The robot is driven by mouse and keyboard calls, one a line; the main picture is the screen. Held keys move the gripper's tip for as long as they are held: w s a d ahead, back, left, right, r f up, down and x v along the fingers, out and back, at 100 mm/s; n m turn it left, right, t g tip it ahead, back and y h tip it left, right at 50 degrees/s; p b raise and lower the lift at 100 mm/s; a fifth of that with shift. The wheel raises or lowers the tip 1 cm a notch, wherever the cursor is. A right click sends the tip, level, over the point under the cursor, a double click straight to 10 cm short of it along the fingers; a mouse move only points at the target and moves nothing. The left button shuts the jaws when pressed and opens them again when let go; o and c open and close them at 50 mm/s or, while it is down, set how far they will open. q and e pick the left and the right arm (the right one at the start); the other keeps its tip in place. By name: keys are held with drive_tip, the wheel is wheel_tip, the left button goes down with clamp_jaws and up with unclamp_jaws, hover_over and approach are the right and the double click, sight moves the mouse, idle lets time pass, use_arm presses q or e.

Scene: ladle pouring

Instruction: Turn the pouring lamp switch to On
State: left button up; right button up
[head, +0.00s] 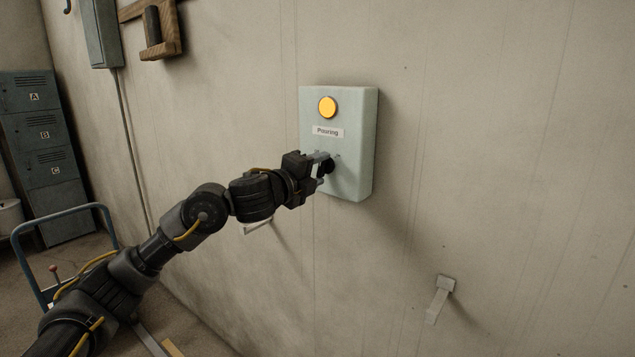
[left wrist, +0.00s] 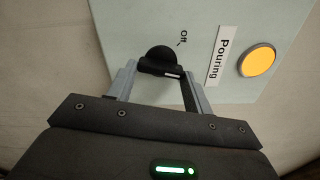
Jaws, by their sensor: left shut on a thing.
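A pale green switch box labelled "Pouring" (head: 352,120) is fixed to the wall. Its round lamp (head: 327,107) is bright amber and also shows in the left wrist view (left wrist: 258,60). Below the label is a black knob (left wrist: 160,57), with a white mark on its edge nearest my gripper. The word "Off" (left wrist: 184,38) is printed beside the knob; I see no "On" marking. My left gripper (head: 325,167) is at the box, shut on the knob, one finger on each side; it also shows in the left wrist view (left wrist: 158,76). My right gripper is out of view.
A metal wall bracket (head: 440,298) sticks out low at the right. Grey lockers (head: 50,150) and a blue cart handle (head: 62,212) stand at the left. A wooden rack (head: 160,45) hangs upper left. The wall right of the box is clear.

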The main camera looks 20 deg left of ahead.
use_arm(q)
drive_tip(key=m+b, duration=0.2)
drive_tip(key=m, duration=0.1)
drive_tip(key=m+b, duration=0.1)
drive_tip(key=b, duration=0.1)
drive_tip(key=shift+f+m, duration=0.25)
drive_tip(key=shift+m, duration=0.05)
drive_tip(key=shift+m+b, duration=0.3)
drive_tip(key=shift+m, duration=0.6)
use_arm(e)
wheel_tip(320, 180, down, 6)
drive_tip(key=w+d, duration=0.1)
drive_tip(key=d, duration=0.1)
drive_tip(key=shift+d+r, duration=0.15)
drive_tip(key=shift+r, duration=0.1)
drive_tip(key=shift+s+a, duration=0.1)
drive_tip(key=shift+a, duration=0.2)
use_arm(q)
drive_tip(key=o, duration=1)
drive_tip(key=shift+r, duration=0.1)
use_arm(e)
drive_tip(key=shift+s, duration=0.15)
use_arm(q)
drive_tip(key=shift+a, duration=0.1)
